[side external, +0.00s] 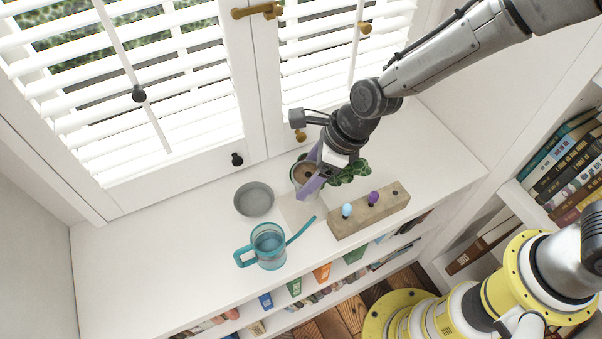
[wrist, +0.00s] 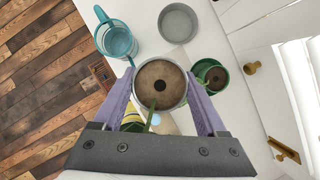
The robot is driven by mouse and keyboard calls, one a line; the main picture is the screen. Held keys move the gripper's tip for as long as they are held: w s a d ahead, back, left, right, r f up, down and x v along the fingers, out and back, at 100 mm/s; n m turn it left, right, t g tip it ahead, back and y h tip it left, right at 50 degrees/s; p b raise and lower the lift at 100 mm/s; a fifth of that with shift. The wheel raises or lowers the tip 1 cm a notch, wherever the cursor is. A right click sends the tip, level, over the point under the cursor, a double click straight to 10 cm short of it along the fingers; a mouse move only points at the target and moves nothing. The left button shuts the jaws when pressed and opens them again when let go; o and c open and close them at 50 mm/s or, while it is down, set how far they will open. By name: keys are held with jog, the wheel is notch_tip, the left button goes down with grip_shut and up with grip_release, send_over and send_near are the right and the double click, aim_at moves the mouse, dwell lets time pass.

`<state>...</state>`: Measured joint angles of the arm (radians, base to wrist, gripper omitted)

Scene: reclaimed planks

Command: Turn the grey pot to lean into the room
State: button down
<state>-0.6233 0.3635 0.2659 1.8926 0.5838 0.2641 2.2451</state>
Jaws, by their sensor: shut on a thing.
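The grey pot (wrist: 172,76), filled with brown soil, sits between the two purple fingers of my gripper (wrist: 161,82) in the wrist view. My gripper is shut on it, with one finger on each side. A green stem crosses the near side of the soil. In the side view, the pot (side external: 303,173) is partly covered by my gripper (side external: 312,178), above the white sill. Green leaves (side external: 350,172) spread to the right of the gripper, away from the window corner. Whether the pot's base touches the sill is hidden.
A green pot (wrist: 211,75) with soil stands close on the window side. A grey dish (side external: 254,199) and a teal watering can (side external: 268,246) stand to the left. A wooden block (side external: 369,213) with coloured knobs lies in front. The sill's far left is clear.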

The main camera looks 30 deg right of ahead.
jog(key=shift+r, duration=1.1)
jog(key=w+a+f+m+t, duration=0.1)
jog(key=w+a+f+m, duration=0.25)
jog(key=w+a, duration=0.5)
jog(key=shift+n+h, duration=0.3)
jog(key=shift+n, duration=0.25)
jog(key=f, duration=0.3)
jog(key=w+f, duration=0.1)
jog(key=f, duration=0.2)
jog(key=w+f, duration=0.1)
jog(key=f, duration=0.2)
jog(key=shift+w+a, duration=0.15)
jog(key=shift+a, duration=0.1)
jog(key=shift+f, duration=1.4)
